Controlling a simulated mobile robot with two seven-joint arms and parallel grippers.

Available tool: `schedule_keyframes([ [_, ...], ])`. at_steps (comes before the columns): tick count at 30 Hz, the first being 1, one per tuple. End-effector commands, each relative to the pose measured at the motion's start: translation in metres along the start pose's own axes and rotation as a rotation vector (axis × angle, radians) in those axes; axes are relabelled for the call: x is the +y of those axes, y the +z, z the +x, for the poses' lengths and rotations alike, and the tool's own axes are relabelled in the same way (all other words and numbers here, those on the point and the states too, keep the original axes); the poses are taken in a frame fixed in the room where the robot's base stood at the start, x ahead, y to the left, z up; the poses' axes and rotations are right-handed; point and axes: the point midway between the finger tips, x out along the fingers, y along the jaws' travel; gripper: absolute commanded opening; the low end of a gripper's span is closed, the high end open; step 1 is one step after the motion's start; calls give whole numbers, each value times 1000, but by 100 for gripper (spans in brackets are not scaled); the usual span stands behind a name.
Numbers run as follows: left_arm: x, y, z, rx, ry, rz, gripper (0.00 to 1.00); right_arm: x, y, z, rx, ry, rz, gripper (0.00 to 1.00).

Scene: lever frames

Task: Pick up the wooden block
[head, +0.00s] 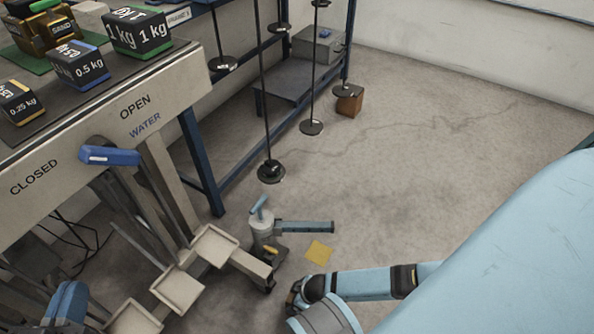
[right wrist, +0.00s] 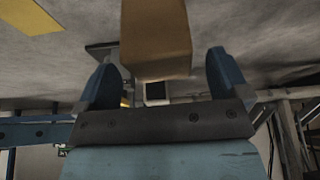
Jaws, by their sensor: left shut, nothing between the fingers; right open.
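A brown wooden block (right wrist: 156,40) shows large in the right wrist view. It lies beyond or level with the fingertips, and I cannot tell whether they touch it. My right gripper (right wrist: 160,62) is open, with one dark blue finger on each side of the block's outline. In the head view the right fingers are hidden near my bent right arm, and I cannot make out this block there. A brown cube (head: 349,101) stands on the floor at the back. My left gripper (head: 67,302) is at the lower left edge, shut and empty, away from both.
A yellow floor patch (head: 319,252) lies near my right arm. A grey pump-like device (head: 265,228) with a blue handle stands beside pale stepped trays (head: 215,245). A bench with weights (head: 80,65) fills the left. Thin rods hang from a blue rack. The right-hand floor is clear.

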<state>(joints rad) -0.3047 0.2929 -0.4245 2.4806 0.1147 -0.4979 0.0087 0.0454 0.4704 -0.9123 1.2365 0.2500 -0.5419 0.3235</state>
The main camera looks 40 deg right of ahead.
Motion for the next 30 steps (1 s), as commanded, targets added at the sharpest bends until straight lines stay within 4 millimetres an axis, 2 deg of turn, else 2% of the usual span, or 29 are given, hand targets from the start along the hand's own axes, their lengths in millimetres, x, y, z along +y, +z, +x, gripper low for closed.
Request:
schedule_keyframes([
  [1,-2,5,1,19,-1,32,0,0,2,13,-1,0,0,94],
  [3,-5,3,2,37,-3,67,0,0,1,20,0,0,0,94],
  [12,-7,-2,3,50,-5,92,0,0,0,22,0,-1,0,94],
  [13,-7,-1,3,50,-5,92,0,0,0,22,0,-1,0,91],
  [23,-6,-1,3,49,-4,91,0,0,0,22,0,-1,0,16],
  [24,-6,-1,3,49,-4,91,0,0,0,22,1,-1,0,12],
  [30,-6,-1,3,49,-4,91,0,0,0,21,1,-1,0,12],
])
